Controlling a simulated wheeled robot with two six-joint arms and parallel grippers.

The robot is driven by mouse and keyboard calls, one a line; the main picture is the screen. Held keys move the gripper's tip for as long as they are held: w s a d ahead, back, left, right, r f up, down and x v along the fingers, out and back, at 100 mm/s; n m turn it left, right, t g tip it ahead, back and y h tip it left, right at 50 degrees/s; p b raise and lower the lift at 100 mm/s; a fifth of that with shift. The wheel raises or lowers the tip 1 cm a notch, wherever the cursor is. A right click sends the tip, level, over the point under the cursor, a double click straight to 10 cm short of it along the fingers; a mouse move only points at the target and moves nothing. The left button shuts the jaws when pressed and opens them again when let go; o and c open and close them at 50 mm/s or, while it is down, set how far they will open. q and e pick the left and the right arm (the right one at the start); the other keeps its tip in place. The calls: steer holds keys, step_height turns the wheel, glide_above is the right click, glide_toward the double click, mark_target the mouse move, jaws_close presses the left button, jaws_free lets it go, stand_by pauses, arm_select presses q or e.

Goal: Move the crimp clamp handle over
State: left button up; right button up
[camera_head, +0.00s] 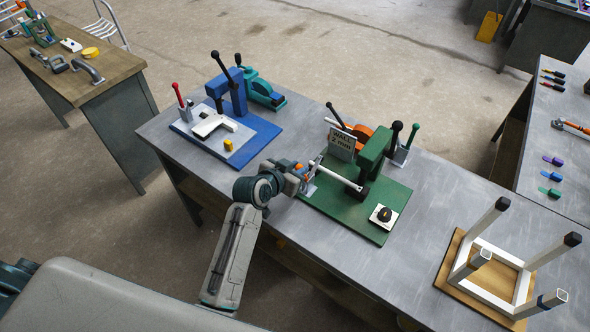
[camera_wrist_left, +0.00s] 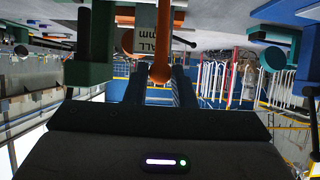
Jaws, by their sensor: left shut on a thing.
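A green fixture (camera_head: 385,207) stands on the grey bench, with a sign reading "WALL 2 mm" (camera_head: 341,143), an upright green press frame and a white tube (camera_head: 335,175) lying across it. My left gripper (camera_head: 303,174) is at the fixture's left edge, by a small grey clamp. In the left wrist view, an orange handle with a rounded end (camera_wrist_left: 161,72) lies between the two fingers (camera_wrist_left: 160,86), which are shut on it. The handle is mostly hidden by the gripper in the head view. My right gripper is not in view.
A blue fixture (camera_head: 258,135) with a red-knobbed lever stands left on the same bench. Black-knobbed levers (camera_head: 337,116) rise behind the green press. An upturned stool frame (camera_head: 487,297) sits at the right. Bare bench (camera_head: 440,185) lies between the green fixture and the stool frame.

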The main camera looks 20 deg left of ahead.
arm_select(q)
steer(key=shift+w+d+r, duration=0.2)
steer(key=shift+w+r, duration=0.05)
steer(key=shift+w, duration=0.35)
steer(key=shift+w+d+r, duration=0.2)
steer(key=shift+w, duration=0.5)
steer(key=shift+w+d, duration=0.1)
steer(key=shift+w, duration=0.05)
steer(key=shift+w+d, duration=0.25)
steer(key=shift+w, duration=0.4)
steer(key=o, duration=0.8)
steer(key=shift+o, duration=0.2)
steer(key=shift+s, duration=0.1)
